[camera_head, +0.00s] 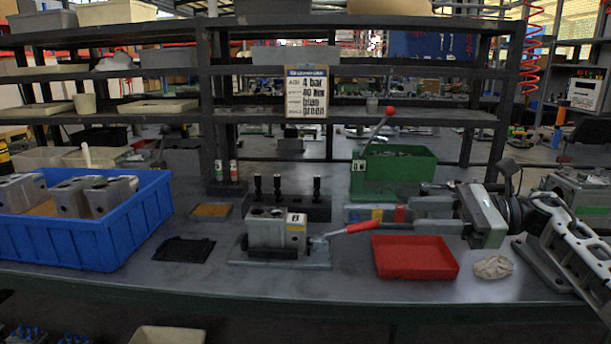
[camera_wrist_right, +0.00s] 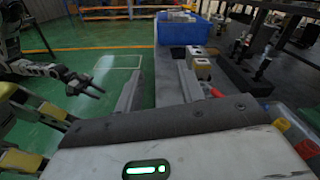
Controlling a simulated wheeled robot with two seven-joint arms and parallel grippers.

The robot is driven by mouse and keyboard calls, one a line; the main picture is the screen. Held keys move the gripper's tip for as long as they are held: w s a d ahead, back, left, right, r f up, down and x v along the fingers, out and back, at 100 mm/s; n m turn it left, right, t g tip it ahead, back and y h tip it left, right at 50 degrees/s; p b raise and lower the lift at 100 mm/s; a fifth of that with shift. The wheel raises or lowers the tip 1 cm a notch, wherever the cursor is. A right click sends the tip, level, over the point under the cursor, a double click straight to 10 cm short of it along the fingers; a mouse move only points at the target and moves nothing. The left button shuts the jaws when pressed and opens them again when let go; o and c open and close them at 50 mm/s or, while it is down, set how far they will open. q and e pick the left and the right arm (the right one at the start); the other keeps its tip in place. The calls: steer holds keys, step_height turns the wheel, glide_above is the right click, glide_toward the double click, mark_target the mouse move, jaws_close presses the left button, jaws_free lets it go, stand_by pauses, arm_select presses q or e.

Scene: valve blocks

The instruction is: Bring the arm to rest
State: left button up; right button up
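My right arm (camera_head: 582,243) reaches in from the right edge of the head view. Its gripper (camera_head: 414,214) is over the right part of the bench, pointing left, behind the red tray. In the right wrist view its two fingers (camera_wrist_right: 160,88) stand apart with nothing between them, so it is open and empty. My left gripper is outside the head view. It shows small at the left of the right wrist view (camera_wrist_right: 88,87), over the green floor, with its fingers apart and nothing seen between them.
A valve block marked B (camera_head: 275,230) sits in a fixture with a red-handled clamp (camera_head: 347,229). A blue crate (camera_head: 95,240) with valve blocks stands left. A red tray (camera_head: 414,258), a crumpled cloth (camera_head: 493,267) and a green bin (camera_head: 400,166) are near my right gripper.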

steer(key=s+a+f+m+t+h+p, duration=0.15)
steer(key=a+f+m+t, duration=0.45)
steer(key=m, duration=0.8)
steer(key=s+a+f+m+t+h+p, duration=0.1)
steer(key=s+a+f+m+t+p, duration=0.25)
steer(key=m+t, duration=0.7)
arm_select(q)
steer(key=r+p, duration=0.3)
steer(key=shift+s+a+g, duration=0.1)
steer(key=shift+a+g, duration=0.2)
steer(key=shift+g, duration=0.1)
arm_select(e)
steer(key=s+d+f+m+g+h, duration=0.1)
steer(key=s+f+m+g+h, duration=0.3)
steer(key=m, duration=1)
steer(key=s+d+f+m+g+h, duration=0.2)
steer(key=s+f+m+h, duration=0.5)
steer(key=s+f+m, duration=0.4)
steer(key=s+m+g, duration=0.1)
steer(key=s+m, duration=0.3)
steer(key=s, duration=0.2)
steer(key=shift+f+g+h, duration=0.35)
